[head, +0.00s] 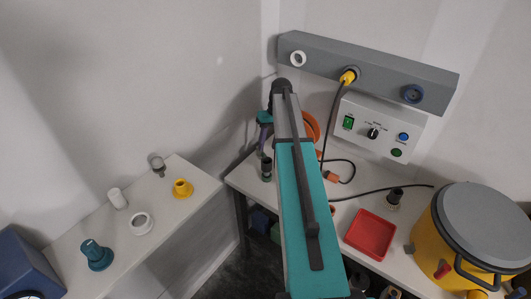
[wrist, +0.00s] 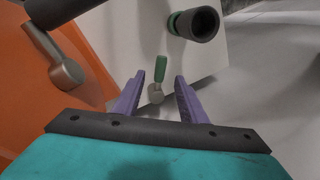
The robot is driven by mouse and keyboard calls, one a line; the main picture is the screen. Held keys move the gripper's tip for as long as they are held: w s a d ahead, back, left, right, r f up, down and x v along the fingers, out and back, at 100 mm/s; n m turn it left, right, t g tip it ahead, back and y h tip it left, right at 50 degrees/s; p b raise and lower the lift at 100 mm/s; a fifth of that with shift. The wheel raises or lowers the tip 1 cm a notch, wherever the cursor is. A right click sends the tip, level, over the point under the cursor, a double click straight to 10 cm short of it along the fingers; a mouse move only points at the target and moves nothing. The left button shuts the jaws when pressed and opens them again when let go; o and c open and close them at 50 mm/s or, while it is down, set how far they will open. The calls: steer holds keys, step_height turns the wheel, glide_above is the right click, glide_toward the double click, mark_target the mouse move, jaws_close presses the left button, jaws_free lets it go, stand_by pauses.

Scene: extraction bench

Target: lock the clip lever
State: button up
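A small lever with a green handle (wrist: 161,68) and a round grey metal end (wrist: 156,93) shows in the wrist view, beyond the gap between my fingertips; I take it for the clip lever. My gripper (wrist: 158,82) is open, with one purple finger on each side of that gap and nothing held. The lever appears apart from both fingers. In the head view my gripper (head: 263,132) is partly hidden by my arm at the back left of the bench, and the lever cannot be made out there.
A dark tube with a green ring (wrist: 194,24) stands close by the lever. An orange body (wrist: 30,85) with a grey metal arm (wrist: 66,70) fills the left. On the bench are a red tray (head: 370,234) and a yellow drum (head: 440,245); a black cable (head: 385,189) runs across.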

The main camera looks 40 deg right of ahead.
mark_target(265, 155)
steer(key=shift+w+a+f+p, duration=0.1)
steer(key=shift+a+f+p, duration=0.05)
steer(key=shift+f, duration=0.7)
steer(key=shift+a+f+p, duration=0.15)
steer(key=shift+a+f, duration=0.05)
steer(key=shift+f, duration=0.7)
steer(key=shift+w+a+f+p, duration=0.1)
steer(key=shift+a+f+p, duration=0.05)
steer(key=shift+f, duration=0.7)
jaws_close()
